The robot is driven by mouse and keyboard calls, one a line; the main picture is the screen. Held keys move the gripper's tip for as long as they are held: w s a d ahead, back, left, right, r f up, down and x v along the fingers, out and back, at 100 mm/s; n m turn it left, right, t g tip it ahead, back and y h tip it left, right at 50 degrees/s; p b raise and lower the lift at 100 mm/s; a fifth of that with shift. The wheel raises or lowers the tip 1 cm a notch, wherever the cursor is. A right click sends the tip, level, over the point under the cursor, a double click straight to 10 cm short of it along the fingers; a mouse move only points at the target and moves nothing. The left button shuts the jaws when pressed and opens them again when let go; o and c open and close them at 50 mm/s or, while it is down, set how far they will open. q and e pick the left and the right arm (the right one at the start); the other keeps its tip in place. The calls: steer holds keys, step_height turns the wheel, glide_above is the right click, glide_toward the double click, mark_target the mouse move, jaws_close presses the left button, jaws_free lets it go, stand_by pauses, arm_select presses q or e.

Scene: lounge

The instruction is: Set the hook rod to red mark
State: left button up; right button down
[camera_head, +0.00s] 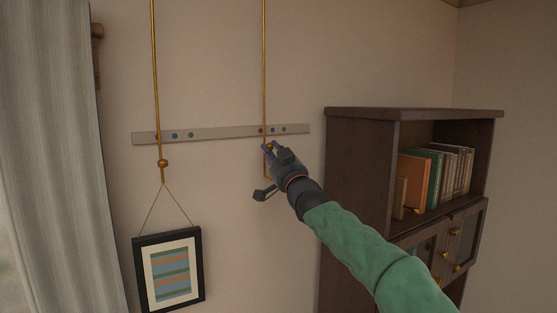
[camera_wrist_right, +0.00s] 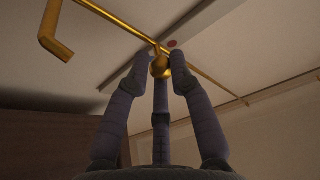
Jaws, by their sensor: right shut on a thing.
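A thin brass hook rod (camera_head: 264,70) hangs down the wall on the right, in front of a pale strip (camera_head: 225,133) with coloured dots. The red mark (camera_head: 262,130) of the right group sits at this rod. In the right wrist view the red mark (camera_wrist_right: 172,44) lies right beside the rod (camera_wrist_right: 120,23), near its round brass knob (camera_wrist_right: 160,66). My right gripper (camera_head: 269,149) is shut on the knob, just below the strip; its fingertips (camera_wrist_right: 159,74) touch the knob's sides. The rod's bent hook end (camera_wrist_right: 53,40) is empty. My left gripper is out of view.
A second brass rod (camera_head: 155,70) on the left holds a framed picture (camera_head: 140,270) by a cord. A dark bookcase (camera_head: 360,165) with books stands to the right of my right gripper. A grey curtain (camera_head: 45,150) hangs at the far left.

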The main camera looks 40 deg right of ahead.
steer(key=shift+r, duration=0.1)
steer(key=c, duration=1.1)
jaws_free()
steer(key=shift+a, duration=0.15)
steer(key=shift+s, duration=0.1)
steer(key=shift+s+f, duration=0.25)
steer(key=v, duration=1.1)
steer(key=shift+a, duration=0.3)
